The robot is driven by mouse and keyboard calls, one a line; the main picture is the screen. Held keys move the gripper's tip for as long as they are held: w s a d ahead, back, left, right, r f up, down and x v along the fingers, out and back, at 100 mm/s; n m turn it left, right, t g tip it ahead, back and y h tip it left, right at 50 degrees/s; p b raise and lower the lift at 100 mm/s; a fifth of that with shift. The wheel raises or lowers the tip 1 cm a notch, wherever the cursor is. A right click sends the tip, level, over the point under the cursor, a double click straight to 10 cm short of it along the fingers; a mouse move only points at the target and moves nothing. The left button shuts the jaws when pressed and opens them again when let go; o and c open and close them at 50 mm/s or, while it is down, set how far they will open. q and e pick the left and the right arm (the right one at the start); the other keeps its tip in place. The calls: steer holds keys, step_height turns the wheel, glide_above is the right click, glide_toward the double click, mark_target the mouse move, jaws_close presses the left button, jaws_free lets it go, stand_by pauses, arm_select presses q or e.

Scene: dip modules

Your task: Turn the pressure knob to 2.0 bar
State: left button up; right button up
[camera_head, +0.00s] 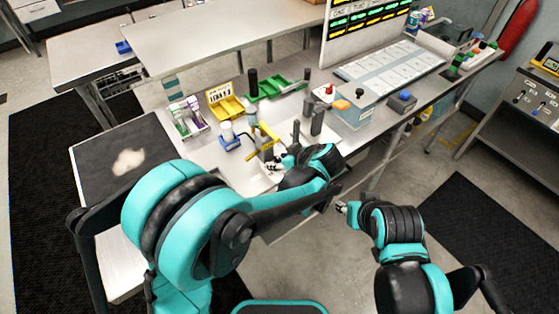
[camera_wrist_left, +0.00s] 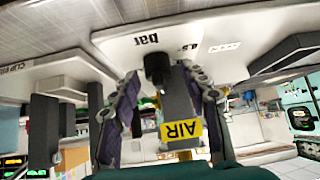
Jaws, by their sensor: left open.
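In the left wrist view, which looks upside down, a short black knob (camera_wrist_left: 157,68) stands out from a white plate (camera_wrist_left: 125,48) printed "bar". A small number beside it is too blurred to read surely. My left gripper (camera_wrist_left: 161,74) is open, one finger on each side of the knob; whether they touch it I cannot tell. A grey post with a yellow "AIR" label (camera_wrist_left: 181,130) shows beyond the knob. In the head view my left gripper (camera_head: 276,164) is at the table's front edge, and I cannot make out the knob there. My right gripper (camera_head: 341,207) hangs off the table, its fingers too small to judge.
A yellow handle (camera_head: 264,132) and dark upright posts (camera_head: 317,120) stand close by the left gripper. Yellow (camera_head: 226,107) and green (camera_head: 268,88) bins, a blue-based bottle (camera_head: 229,138) and an orange-topped box (camera_head: 341,105) stand behind. A dark mat (camera_head: 110,160) lies at left.

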arm_select(q)
jaws_close()
steer(key=shift+m+t+h, duration=0.3)
steer(key=shift+m+h, duration=0.1)
steer(key=shift+m, duration=0.3)
jaws_free()
steer(key=v, duration=1.2)
